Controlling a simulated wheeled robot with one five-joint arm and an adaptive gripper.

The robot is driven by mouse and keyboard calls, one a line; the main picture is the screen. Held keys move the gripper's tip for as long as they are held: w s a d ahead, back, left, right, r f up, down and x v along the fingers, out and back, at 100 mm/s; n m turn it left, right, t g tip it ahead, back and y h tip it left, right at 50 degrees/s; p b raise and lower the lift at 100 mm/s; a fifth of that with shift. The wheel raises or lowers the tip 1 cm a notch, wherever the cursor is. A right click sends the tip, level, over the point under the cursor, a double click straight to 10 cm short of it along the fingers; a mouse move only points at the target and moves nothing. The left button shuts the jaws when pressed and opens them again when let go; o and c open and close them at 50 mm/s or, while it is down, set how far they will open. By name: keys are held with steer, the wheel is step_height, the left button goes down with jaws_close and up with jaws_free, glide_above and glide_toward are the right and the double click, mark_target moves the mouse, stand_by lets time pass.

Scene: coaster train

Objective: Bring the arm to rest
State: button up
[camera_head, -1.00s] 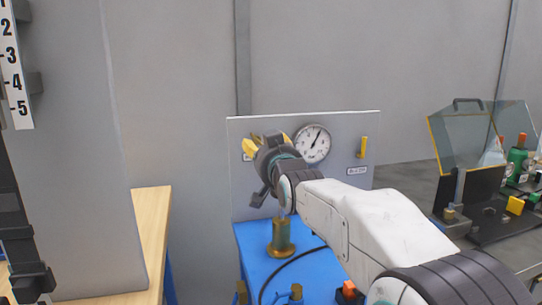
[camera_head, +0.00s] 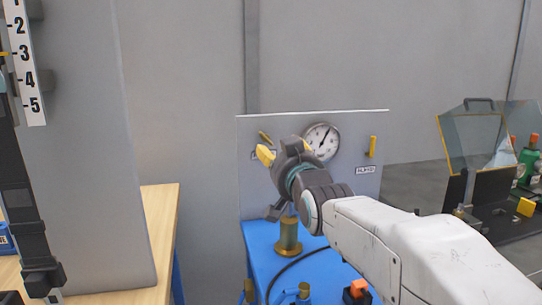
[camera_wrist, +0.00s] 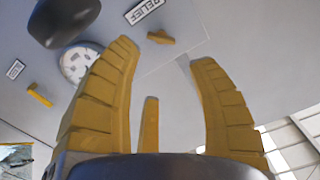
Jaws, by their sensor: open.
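My gripper (camera_head: 266,154) is raised in front of the grey gauge panel (camera_head: 255,200) in the head view. The panel carries a round dial gauge (camera_head: 321,141), partly hidden by my wrist. A yellow lever (camera_head: 372,146) is on the panel's right side. Another yellow handle (camera_head: 265,137) is at upper left, and it also shows beside the RELIEF label in the wrist view (camera_wrist: 161,38). My white arm reaches in from the lower right.
A blue bench (camera_head: 262,240) holds a brass fitting (camera_head: 288,238), a black hose and an orange-topped part (camera_head: 358,288). A tall grey board with a number scale (camera_head: 32,60) stands left on a wooden table (camera_head: 163,215). A clear-shielded station (camera_head: 472,140) stands at right.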

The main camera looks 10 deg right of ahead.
steer(key=s+f+n+g+p, duration=0.1)
steer(key=s+f+g+p, duration=0.3)
steer(key=s, duration=1.2)
steer(key=s+f+n+g+p, duration=0.2)
steer(key=s+f+g+p, duration=0.2)
steer(key=s+g+p, duration=0.6)
steer(key=s+p, duration=0.6)
steer(key=p, duration=0.1)
steer(key=shift+s+n+g, duration=0.2)
steer(key=shift+n+g, duration=0.1)
